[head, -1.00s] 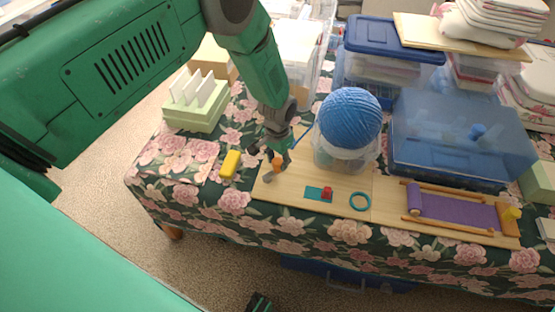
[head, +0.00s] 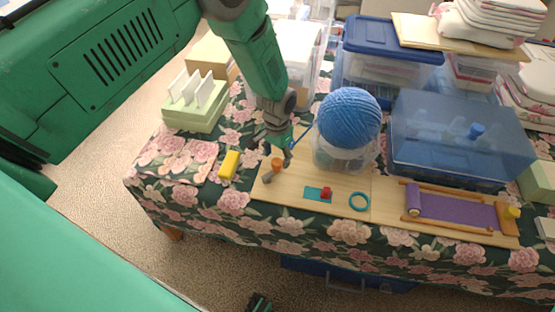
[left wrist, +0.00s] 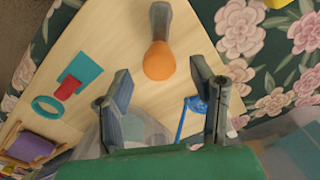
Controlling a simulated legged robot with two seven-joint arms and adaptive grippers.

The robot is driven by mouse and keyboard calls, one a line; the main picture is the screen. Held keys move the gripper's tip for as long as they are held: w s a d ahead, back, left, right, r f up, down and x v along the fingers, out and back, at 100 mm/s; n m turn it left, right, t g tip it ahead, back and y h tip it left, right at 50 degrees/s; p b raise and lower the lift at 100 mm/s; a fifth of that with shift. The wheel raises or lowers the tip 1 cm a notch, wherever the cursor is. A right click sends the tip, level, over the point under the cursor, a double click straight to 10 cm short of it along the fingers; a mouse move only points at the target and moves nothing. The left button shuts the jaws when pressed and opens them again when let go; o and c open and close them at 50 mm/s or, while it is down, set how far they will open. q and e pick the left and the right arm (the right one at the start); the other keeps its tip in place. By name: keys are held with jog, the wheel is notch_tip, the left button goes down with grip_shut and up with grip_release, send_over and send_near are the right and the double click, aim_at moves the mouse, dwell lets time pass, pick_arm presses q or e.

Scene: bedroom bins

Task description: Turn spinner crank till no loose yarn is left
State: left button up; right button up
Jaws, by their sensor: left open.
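The spinner crank (head: 267,178) is a grey arm with an orange knob (head: 277,163), at the left end of the wooden board. In the left wrist view the orange knob (left wrist: 159,61) stands just ahead of my fingers. My left gripper (head: 286,156) is open beside the knob; its fingers show apart in the left wrist view (left wrist: 160,84), with nothing held. A blue yarn ball (head: 349,117) sits on a clear container (head: 335,155). A blue yarn strand (head: 301,137) runs from near my gripper towards the ball. A dark piece at the bottom edge seems to be my right gripper (head: 260,303).
The wooden board (head: 300,203) carries a teal patch with a red piece (head: 326,194), a teal ring (head: 359,201) and a purple cloth frame (head: 455,208). A yellow block (head: 229,164) lies to the left. A blue-lidded bin (head: 460,135) stands at the right.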

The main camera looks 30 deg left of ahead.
aim_at(277, 161)
pick_arm(q)
notch_tip(277, 161, up, 10)
dwell(0.3)
jog(key=shift+f, duration=0.1)
dwell(1.3)
notch_tip(277, 161, down, 12)
jog(key=b, duration=0.3)
dwell(0.5)
jog(key=c, duration=1.1)
